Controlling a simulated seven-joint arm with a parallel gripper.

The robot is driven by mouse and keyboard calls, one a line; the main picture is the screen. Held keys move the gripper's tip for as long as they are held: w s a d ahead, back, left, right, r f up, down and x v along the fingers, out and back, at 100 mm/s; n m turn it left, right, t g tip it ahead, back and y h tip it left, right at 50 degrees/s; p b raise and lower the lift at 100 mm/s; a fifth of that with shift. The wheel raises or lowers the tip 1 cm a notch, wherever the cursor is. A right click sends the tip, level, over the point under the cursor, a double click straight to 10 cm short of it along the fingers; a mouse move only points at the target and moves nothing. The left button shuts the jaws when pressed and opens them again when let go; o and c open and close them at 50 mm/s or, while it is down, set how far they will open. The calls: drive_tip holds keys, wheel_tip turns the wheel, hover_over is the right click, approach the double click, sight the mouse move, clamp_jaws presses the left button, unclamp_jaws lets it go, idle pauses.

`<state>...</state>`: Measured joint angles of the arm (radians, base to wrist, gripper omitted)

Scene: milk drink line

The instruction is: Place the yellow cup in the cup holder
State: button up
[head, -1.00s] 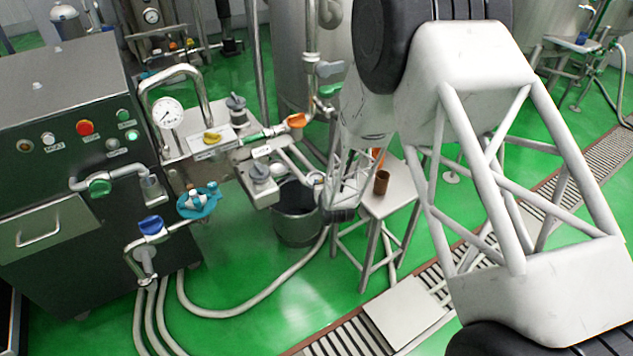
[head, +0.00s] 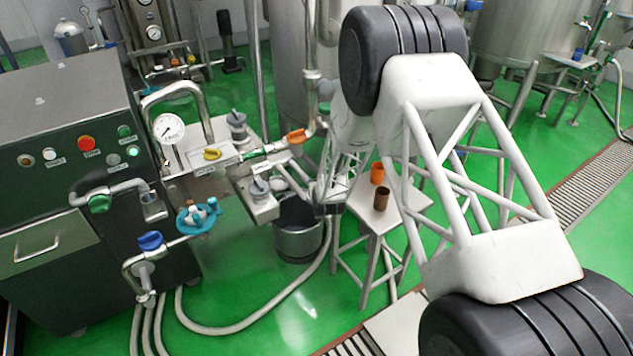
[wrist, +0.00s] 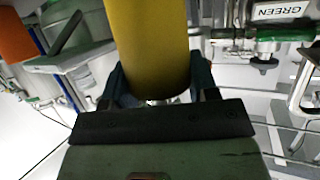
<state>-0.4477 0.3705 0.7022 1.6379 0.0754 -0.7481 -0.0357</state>
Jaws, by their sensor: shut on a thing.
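The yellow cup (wrist: 152,45) fills the upper middle of the wrist view, between the two dark fingers of my gripper (wrist: 158,84). The fingers are shut on its sides; its far end runs out of the frame. In the head view my gripper (head: 326,204) is small, above the floor between the metal bucket and the stool. The cup cannot be made out there, as my arm and its own small size hide it. I cannot tell for sure which part is the cup holder.
An orange cup (head: 377,173) and a brown cup (head: 381,199) stand on the white stool (head: 412,203) right of my gripper. A metal bucket (head: 297,245) stands left of it. The machine (head: 60,150) with pipes, valves and a gauge (head: 168,128) fills the left.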

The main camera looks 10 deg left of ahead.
drive_tip(key=shift+w+a+f, duration=0.1)
drive_tip(key=shift+w+a, duration=0.3)
drive_tip(key=shift+w, duration=0.5)
drive_tip(key=shift+w+a+f, duration=0.1)
drive_tip(key=shift+w+a, duration=0.3)
drive_tip(key=shift+w, duration=0.45)
drive_tip(key=shift+w+a+f, duration=0.1)
drive_tip(key=shift+w+a, duration=0.3)
drive_tip(key=shift+w, duration=0.5)
drive_tip(key=shift+f, duration=0.1)
drive_tip(key=shift+f, duration=1.65)
drive_tip(key=shift+f, duration=0.15)
drive_tip(key=o, duration=0.9)
drive_tip(key=shift+r, duration=0.2)
drive_tip(key=shift+v, duration=5.95)
